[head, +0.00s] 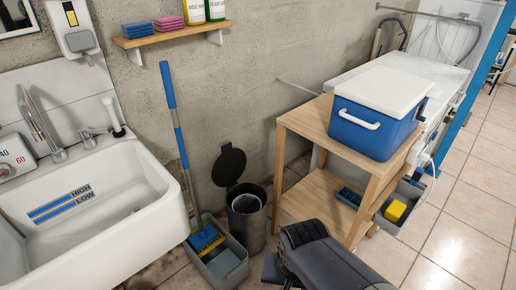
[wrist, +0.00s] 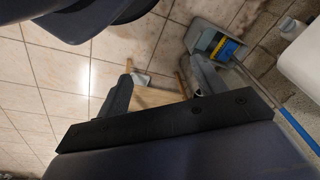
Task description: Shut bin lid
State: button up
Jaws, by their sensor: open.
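The bin (head: 246,218) is a dark round pedal-type bin on the floor against the concrete wall, with a pale inner liner showing in its mouth. Its round black lid (head: 229,166) is open, tilted up and back towards the wall. My gripper (wrist: 162,84) shows in the wrist view with its two fingers apart and nothing clearly held between them. In the head view my dark arm end is low in the picture, to the right of and nearer than the bin.
A grey mop bucket (head: 229,264) with a blue-handled mop (head: 173,105) stands left of the bin. A white sink (head: 140,210) is further left. A wooden trolley (head: 290,150) carrying a blue cool box (head: 365,128) stands to the right. Tiled floor (head: 455,225) is free at far right.

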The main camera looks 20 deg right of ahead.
aim_at(230, 166)
jog(key=i+l, duration=0.15)
jog(key=i, duration=0.35)
jog(key=i+l+u, duration=0.15)
jog(key=i, duration=0.3)
